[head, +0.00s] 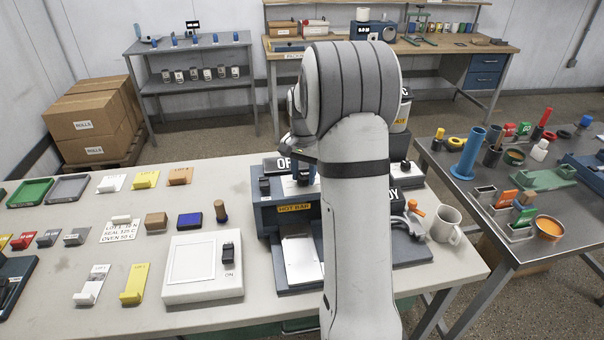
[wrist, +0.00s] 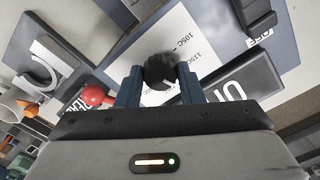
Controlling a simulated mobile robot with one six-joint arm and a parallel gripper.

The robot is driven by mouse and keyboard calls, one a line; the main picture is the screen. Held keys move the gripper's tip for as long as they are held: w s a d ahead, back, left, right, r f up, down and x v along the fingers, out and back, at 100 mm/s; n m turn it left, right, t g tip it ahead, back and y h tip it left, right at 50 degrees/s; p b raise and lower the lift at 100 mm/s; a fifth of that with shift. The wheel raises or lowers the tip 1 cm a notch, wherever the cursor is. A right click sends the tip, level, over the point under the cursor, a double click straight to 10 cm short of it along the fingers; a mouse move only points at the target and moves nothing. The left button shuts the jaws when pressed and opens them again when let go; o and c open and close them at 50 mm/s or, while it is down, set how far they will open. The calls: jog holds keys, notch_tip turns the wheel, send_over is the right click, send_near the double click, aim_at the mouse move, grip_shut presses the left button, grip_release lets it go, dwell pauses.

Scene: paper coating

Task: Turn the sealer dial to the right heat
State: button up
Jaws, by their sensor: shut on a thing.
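The blue sealer (head: 268,214) with a "HOT BAR" label stands on the near table, partly hidden behind my arm. In the wrist view its black dial (wrist: 160,70) sits between my two blue fingers. My gripper (wrist: 160,84) is shut on the dial. In the head view my arm hides the dial. A note card (head: 122,232) on the table has a SEAL temperature line, too small to read surely.
A black switch (wrist: 255,18) and an "OFF" label lie near the dial. A red knob (wrist: 95,95) is left of my fingers. A white mug (head: 446,226) stands right of the sealer. A white switch box (head: 203,290) is at its left.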

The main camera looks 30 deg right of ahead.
jog(key=shift+w+r+n, duration=0.1)
jog(key=shift+w+n, duration=0.05)
jog(key=shift+n, duration=0.25)
jog(key=n, duration=0.2)
jog(key=shift+n+b, duration=0.3)
jog(key=shift+n, duration=0.1)
jog(key=shift+r+n, duration=0.1)
jog(key=shift+n, duration=1.9)
jog(key=o, duration=0.7)
jog(key=shift+w, duration=0.1)
jog(key=shift+c, duration=0.2)
jog(key=o, duration=0.3)
jog(key=shift+o, duration=0.2)
